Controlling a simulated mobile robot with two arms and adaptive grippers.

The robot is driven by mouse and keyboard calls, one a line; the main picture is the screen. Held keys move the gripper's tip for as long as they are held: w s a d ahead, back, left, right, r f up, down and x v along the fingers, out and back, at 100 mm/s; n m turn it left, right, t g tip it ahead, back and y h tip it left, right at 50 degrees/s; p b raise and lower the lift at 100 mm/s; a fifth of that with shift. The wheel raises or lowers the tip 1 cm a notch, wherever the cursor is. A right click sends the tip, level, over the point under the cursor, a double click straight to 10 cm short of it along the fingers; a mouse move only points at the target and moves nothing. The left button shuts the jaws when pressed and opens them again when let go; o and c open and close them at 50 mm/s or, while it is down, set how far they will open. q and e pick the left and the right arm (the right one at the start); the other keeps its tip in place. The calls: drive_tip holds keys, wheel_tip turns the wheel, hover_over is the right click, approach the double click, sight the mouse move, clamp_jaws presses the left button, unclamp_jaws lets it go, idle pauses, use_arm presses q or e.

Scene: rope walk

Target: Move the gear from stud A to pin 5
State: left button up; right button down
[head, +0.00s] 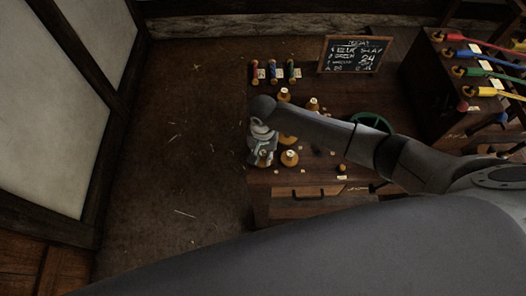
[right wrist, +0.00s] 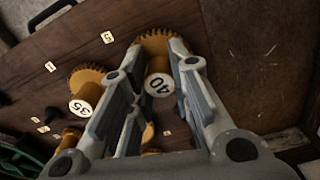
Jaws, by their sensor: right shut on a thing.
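My right gripper (head: 263,156) is over the left edge of the dark wooden bench (head: 325,178). In the right wrist view my right gripper (right wrist: 161,68) has its fingers on both sides of the hub of a brass gear marked 40 (right wrist: 158,84). It is shut on this gear, and the fingers hide part of it. A second gear, marked 35 (right wrist: 85,101), is left of the fingers. A small tag that seems to read 5 (right wrist: 107,37) is on the wood nearby; its pin is not clear. I cannot make out stud A. My left gripper is not in view.
Other brass pieces (head: 289,158) (head: 312,104) stand close to the right gripper. Red, blue and green spools (head: 273,73) and a chalkboard (head: 354,55) are at the back. A green wheel (head: 371,121) and a rope rack (head: 462,75) are at right. The floor (head: 175,150) at left is open.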

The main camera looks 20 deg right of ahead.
drive_tip(key=shift+f, duration=0.2)
drive_tip(key=c, duration=1.3)
unclamp_jaws()
drive_tip(key=shift+o, duration=0.2)
wheel_tip(320, 180, up, 6)
drive_tip(key=p, duration=0.6)
drive_tip(key=shift+f+p, duration=0.1)
drive_tip(key=shift+p, duration=0.3)
drive_tip(key=shift+r, duration=1.1)
